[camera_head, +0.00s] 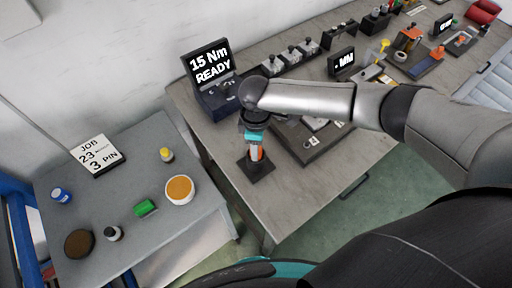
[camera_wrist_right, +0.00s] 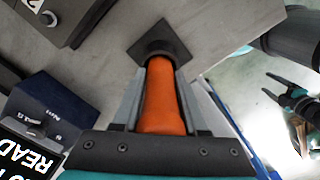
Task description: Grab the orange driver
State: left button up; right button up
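The orange driver (camera_wrist_right: 163,100) stands upright in a dark square holder (camera_wrist_right: 171,42) on the grey workbench. In the head view a small part of the driver (camera_head: 257,154) shows below my right gripper (camera_head: 253,150), above the holder (camera_head: 257,170). In the right wrist view the fingers of my right gripper (camera_wrist_right: 163,75) lie along both sides of the orange handle. They are very close to it; I cannot tell whether they press on it. My left gripper (camera_wrist_right: 288,108) appears at the right of the right wrist view, empty with its fingers apart.
A display reading "15 Nm READY" (camera_head: 209,65) stands on a dark blue unit behind the driver. A dark tray (camera_head: 318,145) lies just right of the holder. A grey side table (camera_head: 130,180) with a job sign and several small containers stands at left.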

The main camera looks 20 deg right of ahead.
grip_shut()
jog(key=shift+r, duration=0.2)
dwell(0.5)
